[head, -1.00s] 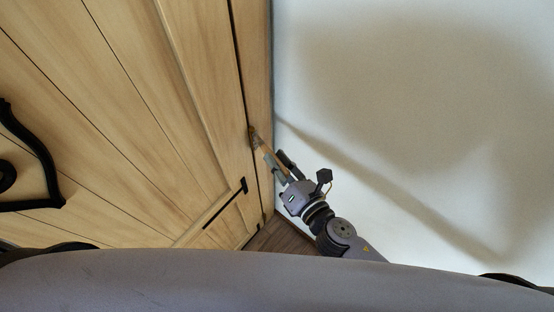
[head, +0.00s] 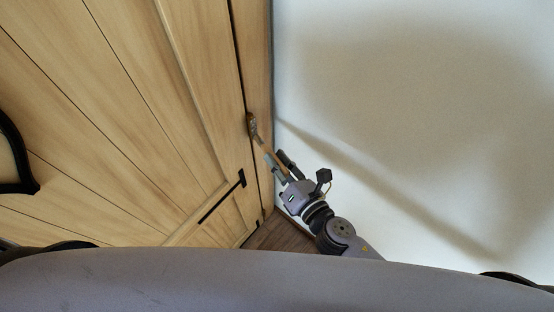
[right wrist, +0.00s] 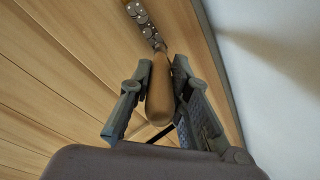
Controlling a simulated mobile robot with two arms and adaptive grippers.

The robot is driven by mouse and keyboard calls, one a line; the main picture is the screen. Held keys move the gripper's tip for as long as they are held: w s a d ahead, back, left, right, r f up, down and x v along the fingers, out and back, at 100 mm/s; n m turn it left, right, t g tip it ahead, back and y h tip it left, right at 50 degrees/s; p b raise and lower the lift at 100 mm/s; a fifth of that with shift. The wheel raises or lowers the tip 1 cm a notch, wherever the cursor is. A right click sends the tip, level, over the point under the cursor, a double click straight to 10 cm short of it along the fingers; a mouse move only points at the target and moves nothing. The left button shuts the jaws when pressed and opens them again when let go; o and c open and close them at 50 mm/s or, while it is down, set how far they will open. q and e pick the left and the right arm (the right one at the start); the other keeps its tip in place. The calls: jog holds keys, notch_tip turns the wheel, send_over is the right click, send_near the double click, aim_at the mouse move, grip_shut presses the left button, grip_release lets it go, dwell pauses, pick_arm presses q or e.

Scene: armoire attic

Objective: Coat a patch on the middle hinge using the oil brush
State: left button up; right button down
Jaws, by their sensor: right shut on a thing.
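My right gripper (head: 277,163) is shut on the oil brush (head: 264,144). In the right wrist view its wooden handle (right wrist: 160,95) lies between the fingers (right wrist: 156,85). The brush's dark brown head (head: 251,124) points away from the gripper. It lies over the seam between the wooden door (head: 150,100) and the narrow side post (head: 257,60); I cannot tell whether it touches. A metallic piece with round studs (right wrist: 143,22) shows beyond the handle; I cannot tell whether it is brush or hinge. I cannot make out the middle hinge clearly. My left gripper is not in view.
A black strap (head: 222,195) crosses the door's lower part. A dark curved handle (head: 18,160) shows at the left edge. A pale wall (head: 420,110) stands right of the armoire, with a dark wooden floor patch (head: 278,235) below.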

notch_tip(320, 180, down, 2)
jog(key=shift+b, duration=0.65)
jog(key=shift+r, duration=0.1)
jog(key=shift+d, duration=0.1)
jog(key=shift+s+d+b, duration=0.5)
jog(key=shift+s+d, duration=0.4)
jog(key=shift+d, duration=0.3)
jog(key=shift+s+d+b, duration=0.5)
jog(key=shift+s+d, duration=0.4)
jog(key=shift+d, duration=0.3)
